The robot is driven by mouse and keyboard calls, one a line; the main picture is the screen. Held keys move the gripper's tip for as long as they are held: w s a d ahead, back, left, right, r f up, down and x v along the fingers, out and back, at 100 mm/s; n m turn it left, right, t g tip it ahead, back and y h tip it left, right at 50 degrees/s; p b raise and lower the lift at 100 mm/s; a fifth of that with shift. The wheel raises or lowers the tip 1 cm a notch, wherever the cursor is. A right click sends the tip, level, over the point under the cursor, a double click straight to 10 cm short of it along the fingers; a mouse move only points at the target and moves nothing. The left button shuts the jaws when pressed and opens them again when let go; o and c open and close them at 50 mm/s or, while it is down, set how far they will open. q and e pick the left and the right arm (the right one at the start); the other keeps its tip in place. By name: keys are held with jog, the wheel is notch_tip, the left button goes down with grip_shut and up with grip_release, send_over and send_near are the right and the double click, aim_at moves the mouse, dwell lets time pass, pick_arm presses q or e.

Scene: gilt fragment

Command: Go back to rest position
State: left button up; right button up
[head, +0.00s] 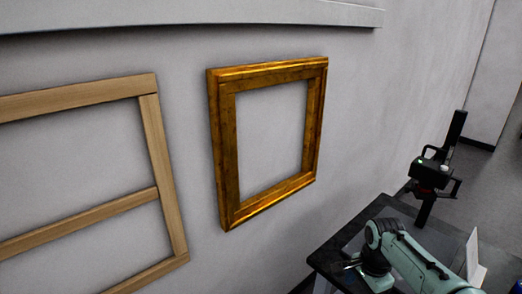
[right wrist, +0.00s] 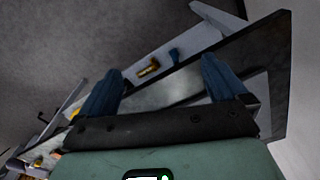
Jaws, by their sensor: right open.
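My right arm (head: 415,262) reaches in at the lower right of the head view, over a dark table. My right gripper (right wrist: 162,64) shows in the right wrist view with its two blue fingers wide apart and nothing held between them. A small gold piece (right wrist: 149,69) and a small blue thing (right wrist: 174,55) show beyond the fingers, apart from them. A gilt frame (head: 228,160) hangs on the grey wall in the head view, away from my right arm. My left gripper is in neither view.
A bare wooden frame with a crossbar (head: 166,180) is on the wall at the left. The dark table (head: 340,245) stands below the gilt frame at the right. A black upright device with a green light (head: 432,174) and a white panel (head: 473,250) are near my right arm.

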jog(key=s+a+f+n+g+y, duration=0.1)
jog(key=s+a+f+n, duration=0.15)
jog(key=f, duration=0.95)
jog(key=s+a+f+n+y, duration=0.1)
jog(key=a+f+n, duration=0.15)
jog(key=f, duration=1.05)
jog(key=s+a+f+n, duration=0.1)
jog(key=s+a+f, duration=0.1)
jog(key=s+f, duration=0.3)
jog(key=s+a+f+n+y, duration=0.1)
jog(key=s+f, duration=0.4)
jog(key=s, duration=0.6)
jog(key=s+a+f+n, duration=0.3)
jog(key=s+a+f, duration=0.1)
jog(key=s, duration=0.3)
jog(key=shift+s+a+f+y, duration=0.35)
jog(key=shift+s+f+y, duration=0.05)
jog(key=shift+f, duration=0.1)
